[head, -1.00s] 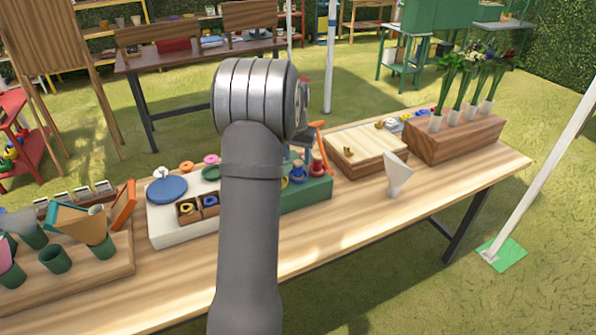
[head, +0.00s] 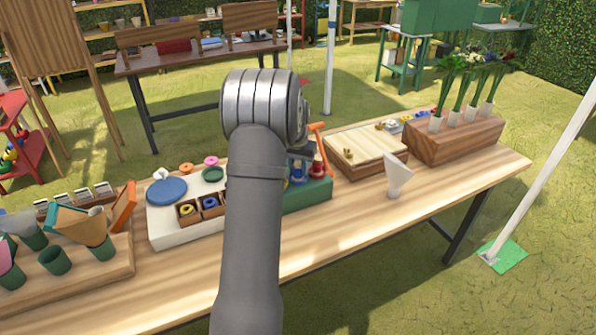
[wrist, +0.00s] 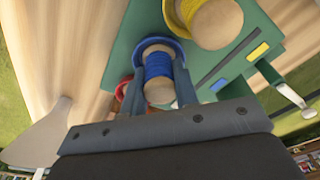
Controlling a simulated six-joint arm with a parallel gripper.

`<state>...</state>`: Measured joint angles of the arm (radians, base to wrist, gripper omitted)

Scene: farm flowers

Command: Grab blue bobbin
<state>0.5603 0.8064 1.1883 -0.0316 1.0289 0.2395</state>
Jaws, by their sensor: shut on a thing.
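The blue bobbin (wrist: 158,66), with blue thread and a pale wooden end, is between the two fingers of my gripper (wrist: 158,76) in the wrist view. The fingers are shut on its sides. It is still at the green stand (wrist: 122,45); I cannot tell whether it is lifted at all. In the head view the blue bobbin (head: 297,176) shows just right of my arm, low at the green stand (head: 308,196). My arm hides most of the gripper there.
A yellow bobbin (wrist: 215,22) stands close beside the blue one, and a red bobbin (head: 318,171) is on the other side. An orange upright piece (head: 320,150) rises behind. The table front is clear.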

